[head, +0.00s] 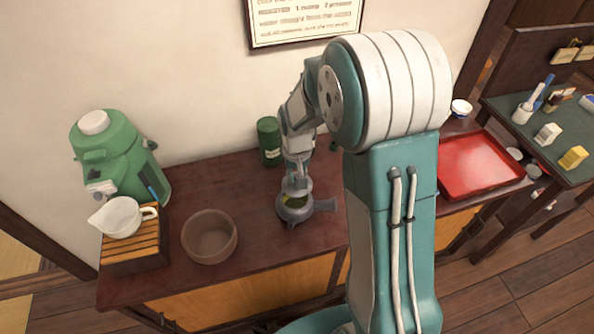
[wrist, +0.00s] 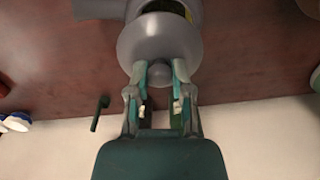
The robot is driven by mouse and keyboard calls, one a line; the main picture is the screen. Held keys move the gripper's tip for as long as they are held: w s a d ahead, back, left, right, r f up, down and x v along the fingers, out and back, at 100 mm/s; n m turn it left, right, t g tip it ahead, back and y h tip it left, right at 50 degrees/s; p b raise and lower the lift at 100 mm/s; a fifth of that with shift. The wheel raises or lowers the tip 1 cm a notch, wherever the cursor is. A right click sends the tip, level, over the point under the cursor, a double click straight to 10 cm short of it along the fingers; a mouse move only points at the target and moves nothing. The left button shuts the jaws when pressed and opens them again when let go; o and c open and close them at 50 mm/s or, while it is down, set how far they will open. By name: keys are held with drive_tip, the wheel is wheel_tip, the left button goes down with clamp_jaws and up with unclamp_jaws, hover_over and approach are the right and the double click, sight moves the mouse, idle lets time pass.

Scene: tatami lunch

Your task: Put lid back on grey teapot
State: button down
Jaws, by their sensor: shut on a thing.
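The grey teapot (head: 293,216) stands on the dark red wooden counter, with its side handle pointing right. Its top is open and something yellow-green shows inside. The grey lid (wrist: 159,42) is round with a knob, and my gripper (wrist: 160,73) is shut on that knob. In the head view my gripper (head: 298,178) holds the lid just above the teapot's opening, toward its back side. In the wrist view the lid covers much of the teapot (wrist: 181,12), and part of the dark opening shows beyond it. I cannot tell whether lid and rim touch.
A green canister (head: 269,141) stands behind the teapot, near the wall. A brown bowl (head: 209,240) is at left, beside a white pitcher (head: 122,218) on a slatted wooden stand and a green dispenser (head: 115,155). A red tray (head: 478,163) lies at right, past my arm.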

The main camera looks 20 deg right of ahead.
sight(293, 186)
drive_tip(key=shift+a+f, duration=0.35)
drive_tip(key=shift+f, duration=0.25)
drive_tip(key=shift+a+f, duration=0.3)
drive_tip(key=shift+f, duration=0.55)
drive_tip(key=shift+d+f, duration=0.5)
drive_tip(key=shift+a, duration=0.35)
drive_tip(key=shift+d+r, duration=0.1)
drive_tip(key=shift+d, duration=0.3)
drive_tip(key=shift+a, duration=0.2)
drive_tip(key=shift+f, duration=0.2)
idle(0.3)
